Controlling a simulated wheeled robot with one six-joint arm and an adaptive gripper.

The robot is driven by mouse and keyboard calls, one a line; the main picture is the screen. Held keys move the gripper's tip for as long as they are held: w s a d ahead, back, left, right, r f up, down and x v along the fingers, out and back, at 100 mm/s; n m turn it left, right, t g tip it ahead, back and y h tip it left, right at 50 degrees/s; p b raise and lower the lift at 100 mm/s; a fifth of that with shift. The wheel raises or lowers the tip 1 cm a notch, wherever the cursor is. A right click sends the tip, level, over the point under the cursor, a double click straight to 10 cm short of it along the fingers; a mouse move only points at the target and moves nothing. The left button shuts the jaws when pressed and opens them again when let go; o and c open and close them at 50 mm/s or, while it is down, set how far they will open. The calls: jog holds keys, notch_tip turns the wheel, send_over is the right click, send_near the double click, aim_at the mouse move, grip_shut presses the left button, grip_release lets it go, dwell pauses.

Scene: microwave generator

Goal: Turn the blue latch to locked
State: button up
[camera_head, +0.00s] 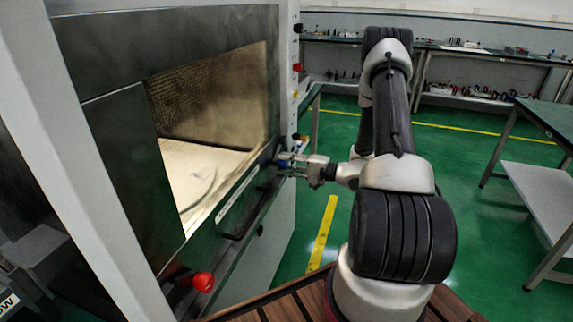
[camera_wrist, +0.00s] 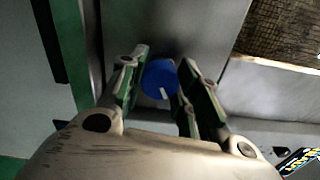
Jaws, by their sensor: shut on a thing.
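The blue latch (camera_wrist: 160,78) is a round blue knob with a white mark, seen in the wrist view between the two fingers of my gripper (camera_wrist: 155,90). The fingers are shut on it, one on each side. In the head view my gripper (camera_head: 298,162) reaches from the right to the front edge of the microwave generator (camera_head: 170,45). A bit of the blue latch (camera_head: 283,160) shows there at the fingertips, mostly hidden by them. The white mark on the knob slants slightly down to the right in the wrist view.
A red knob (camera_head: 203,282) sticks out at the lower front of the machine, with a dark handle (camera_head: 240,225) between it and my gripper. A table (camera_head: 545,125) stands at the right. A workbench (camera_head: 480,52) runs along the back. Green floor (camera_head: 460,180) lies open between.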

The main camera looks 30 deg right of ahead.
dwell(0.3)
jog(key=o, duration=1.1)
jog(key=shift+c, duration=0.2)
jog(key=shift+s+d, duration=0.1)
jog(key=v, duration=1.1)
jog(key=shift+s+d, duration=0.25)
jog(key=shift+s, duration=0.05)
jog(key=shift+d, duration=0.1)
